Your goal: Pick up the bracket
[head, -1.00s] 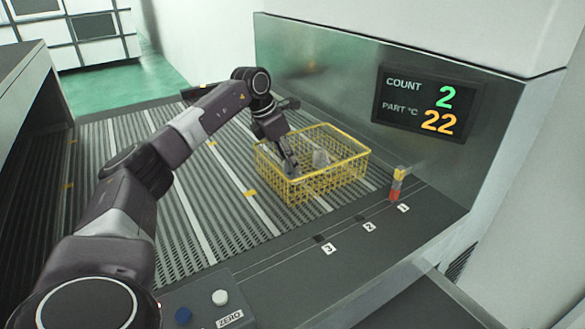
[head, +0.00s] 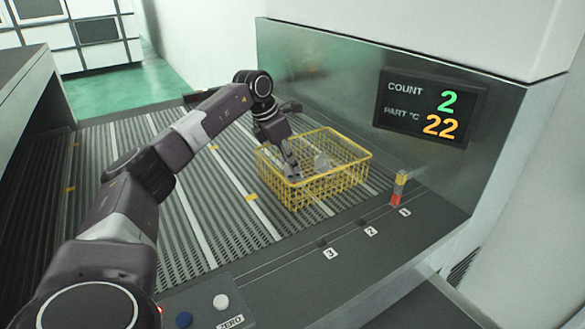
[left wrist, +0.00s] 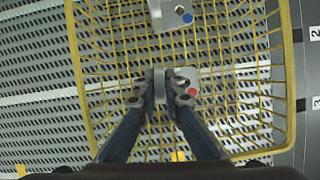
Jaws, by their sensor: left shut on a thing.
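The bracket, a grey metal casting with a red dot (left wrist: 190,91), is between the fingers of my left gripper (left wrist: 166,88) in the left wrist view. The fingers are shut on it, low inside the yellow wire basket (left wrist: 82,80). In the head view my left gripper (head: 291,172) reaches down into the left part of the basket (head: 335,184), and its fingers mostly hide the bracket. My right gripper is not in view.
A second grey casting (head: 322,162) lies in the basket; it has a blue dot in the left wrist view (left wrist: 170,15). The basket stands on a slatted deck near a metal wall with a display (head: 430,108). A red and yellow marker (head: 398,188) stands at slot 1.

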